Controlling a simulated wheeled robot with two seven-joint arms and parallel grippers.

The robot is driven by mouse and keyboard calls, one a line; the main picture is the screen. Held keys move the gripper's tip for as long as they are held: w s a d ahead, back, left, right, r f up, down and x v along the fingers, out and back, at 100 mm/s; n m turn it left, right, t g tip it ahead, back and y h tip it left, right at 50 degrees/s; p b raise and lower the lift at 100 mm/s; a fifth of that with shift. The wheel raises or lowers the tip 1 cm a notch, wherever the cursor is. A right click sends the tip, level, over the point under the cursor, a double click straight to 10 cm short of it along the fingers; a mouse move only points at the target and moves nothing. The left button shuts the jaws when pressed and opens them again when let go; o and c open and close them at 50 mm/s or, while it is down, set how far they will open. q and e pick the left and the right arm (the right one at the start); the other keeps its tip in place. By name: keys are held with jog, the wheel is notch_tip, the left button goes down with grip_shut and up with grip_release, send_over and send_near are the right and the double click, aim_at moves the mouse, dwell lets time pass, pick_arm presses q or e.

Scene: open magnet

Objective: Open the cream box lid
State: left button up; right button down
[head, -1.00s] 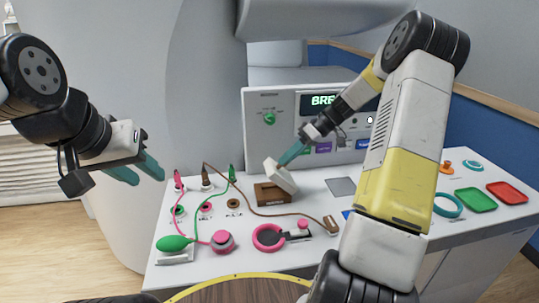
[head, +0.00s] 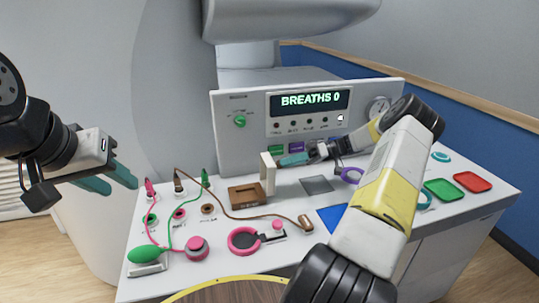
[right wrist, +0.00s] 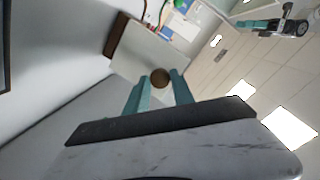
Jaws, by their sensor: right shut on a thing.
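The cream box lid (head: 267,174) stands upright at the right edge of the brown box (head: 236,199), whose inside is uncovered. My right gripper (head: 283,160) is to the right of the lid, with its teal fingers against it. In the right wrist view, the cream lid (right wrist: 150,50) lies just beyond the fingertips, and a round brown knob (right wrist: 160,77) sits between the fingers. My right gripper is shut on this knob. My left gripper (head: 118,182) is open and empty, in the air left of the console.
The white console (head: 300,190) holds pink, brown and green cables with plugs, a green bulb (head: 144,254), a pink ring (head: 243,240), a grey square (head: 316,184) and green and red trays (head: 472,181). A panel with a display (head: 310,100) stands behind.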

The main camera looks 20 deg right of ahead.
jog(key=shift+s+d+f, duration=0.1)
jog(key=shift+d+f, duration=0.25)
jog(key=shift+f, duration=0.4)
jog(key=c, duration=1.4)
grip_release()
jog(key=shift+a, duration=0.1)
jog(key=shift+c, duration=0.2)
jog(key=o, duration=0.3)
jog(key=shift+o, duration=0.2)
jog(key=shift+r, duration=0.1)
jog(key=d+r, duration=0.1)
jog(key=d, duration=0.6)
jog(key=shift+d, duration=0.35)
